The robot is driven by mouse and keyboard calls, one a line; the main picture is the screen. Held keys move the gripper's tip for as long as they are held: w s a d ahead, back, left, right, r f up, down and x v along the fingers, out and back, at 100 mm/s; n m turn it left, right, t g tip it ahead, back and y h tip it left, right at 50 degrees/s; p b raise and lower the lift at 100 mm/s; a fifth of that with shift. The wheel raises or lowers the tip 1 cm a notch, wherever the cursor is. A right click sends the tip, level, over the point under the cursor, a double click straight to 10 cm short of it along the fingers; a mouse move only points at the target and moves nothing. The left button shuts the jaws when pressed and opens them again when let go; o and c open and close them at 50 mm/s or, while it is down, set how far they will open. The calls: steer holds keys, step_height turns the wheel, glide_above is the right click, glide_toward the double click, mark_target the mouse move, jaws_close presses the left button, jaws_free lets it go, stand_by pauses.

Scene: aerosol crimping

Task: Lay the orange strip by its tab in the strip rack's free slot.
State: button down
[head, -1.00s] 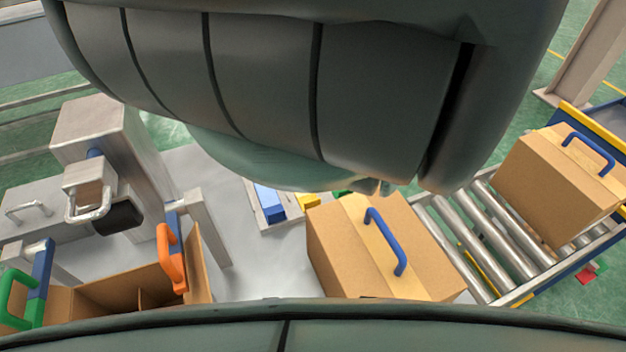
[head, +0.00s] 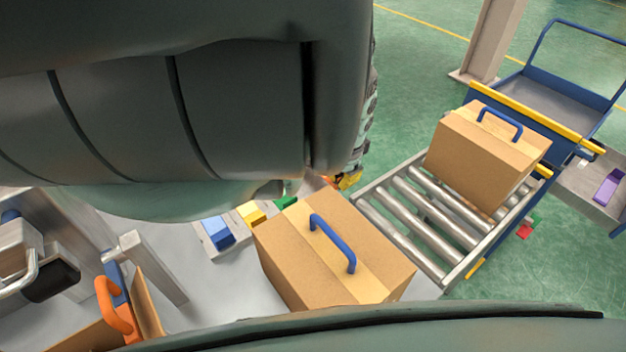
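The strip rack is most likely the pale tray (head: 214,254) left of the near carton, with a blue block (head: 219,232), a yellow block (head: 252,213) and a green piece (head: 287,201) in or beside it. My arm covers its far side, and I cannot make out a free slot. A small orange piece (head: 329,182) and a yellow piece show between the near carton and my arm's edge. I cannot tell whether the orange piece is the strip. My gripper is not visible; my large dark arm link fills the upper left.
A carton (head: 335,250) with a blue handle stands on the grey table. Another carton (head: 488,155) stands on the roller conveyor (head: 430,225). An open carton with an orange handle (head: 115,306) is at lower left. A blue cart (head: 560,90) is upper right.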

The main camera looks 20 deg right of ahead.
mark_target(318, 186)
steer(key=w+a, duration=0.2)
steer(key=a, duration=0.1)
steer(key=w+a+p, duration=0.1)
steer(key=shift+a+f, duration=0.2)
steer(key=shift+a, duration=0.05)
steer(key=shift+a+f, duration=0.25)
steer(key=shift+f, duration=0.05)
steer(key=shift+w+f, duration=0.1)
steer(key=shift+f, duration=1.45)
steer(key=shift+f, duration=0.2)
steer(key=c, duration=1.1)
jaws_free()
steer(key=shift+c, duration=0.2)
